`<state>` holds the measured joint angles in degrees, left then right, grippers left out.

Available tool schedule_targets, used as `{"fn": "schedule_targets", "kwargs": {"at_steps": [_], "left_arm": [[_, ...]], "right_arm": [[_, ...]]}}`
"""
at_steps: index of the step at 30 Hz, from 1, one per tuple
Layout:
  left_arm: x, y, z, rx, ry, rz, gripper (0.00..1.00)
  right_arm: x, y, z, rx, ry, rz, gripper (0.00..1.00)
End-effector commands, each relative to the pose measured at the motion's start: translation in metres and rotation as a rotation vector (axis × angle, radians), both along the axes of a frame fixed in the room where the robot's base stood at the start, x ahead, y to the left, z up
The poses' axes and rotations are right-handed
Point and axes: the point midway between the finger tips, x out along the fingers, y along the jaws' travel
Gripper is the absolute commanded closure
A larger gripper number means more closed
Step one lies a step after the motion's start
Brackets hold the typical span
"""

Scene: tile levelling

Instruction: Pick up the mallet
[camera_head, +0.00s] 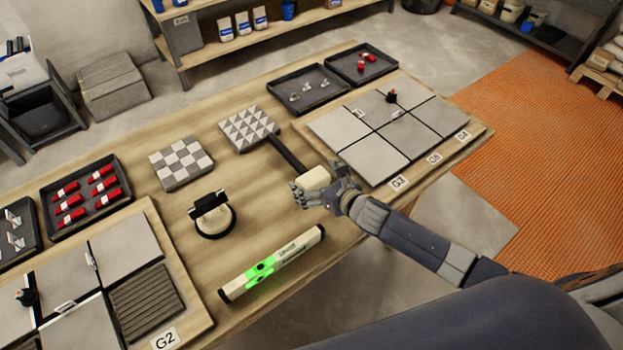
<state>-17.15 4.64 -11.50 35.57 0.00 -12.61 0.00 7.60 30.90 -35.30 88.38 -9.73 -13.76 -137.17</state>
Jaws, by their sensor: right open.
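The mallet lies on the wooden table, with a dark handle (287,153) pointing up and left and a pale head (312,179) at its lower right end. My right gripper (322,188) is open at the head, its fingers around or just above it. The fingers hide part of the head, and I cannot tell whether they touch it. My left gripper is not in view.
A tiled board (458,143) lies right of the mallet. A patterned tile block (249,129) is by the handle's end. A spirit level (271,264) with a green glow and a round black-handled tool (212,215) lie nearer. Bare table separates them.

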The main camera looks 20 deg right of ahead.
Motion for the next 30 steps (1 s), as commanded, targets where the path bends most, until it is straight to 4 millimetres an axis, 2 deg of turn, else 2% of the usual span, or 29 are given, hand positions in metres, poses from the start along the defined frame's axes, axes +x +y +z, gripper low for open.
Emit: {"fn": "schedule_targets", "kwargs": {"at_steps": [4,12,14,18,21,30], "left_arm": [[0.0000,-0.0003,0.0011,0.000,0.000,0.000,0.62],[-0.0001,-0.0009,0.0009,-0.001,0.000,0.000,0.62],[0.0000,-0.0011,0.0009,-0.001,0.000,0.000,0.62],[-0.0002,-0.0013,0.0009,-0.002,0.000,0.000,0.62],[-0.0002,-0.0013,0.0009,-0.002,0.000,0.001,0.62],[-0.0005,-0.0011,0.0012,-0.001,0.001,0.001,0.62]], "right_arm": [[0.0102,0.0038,-0.0041,0.000,0.000,0.000,0.02],[0.0115,0.0041,-0.0056,-0.001,0.001,0.000,0.02],[0.0114,0.0040,-0.0056,-0.001,0.001,0.000,0.13],[0.0113,0.0040,-0.0055,-0.001,0.001,0.000,0.45],[0.0113,0.0040,-0.0056,-0.001,0.001,0.000,0.65],[0.0123,0.0044,-0.0011,0.001,-0.004,0.001,0.65]]}}
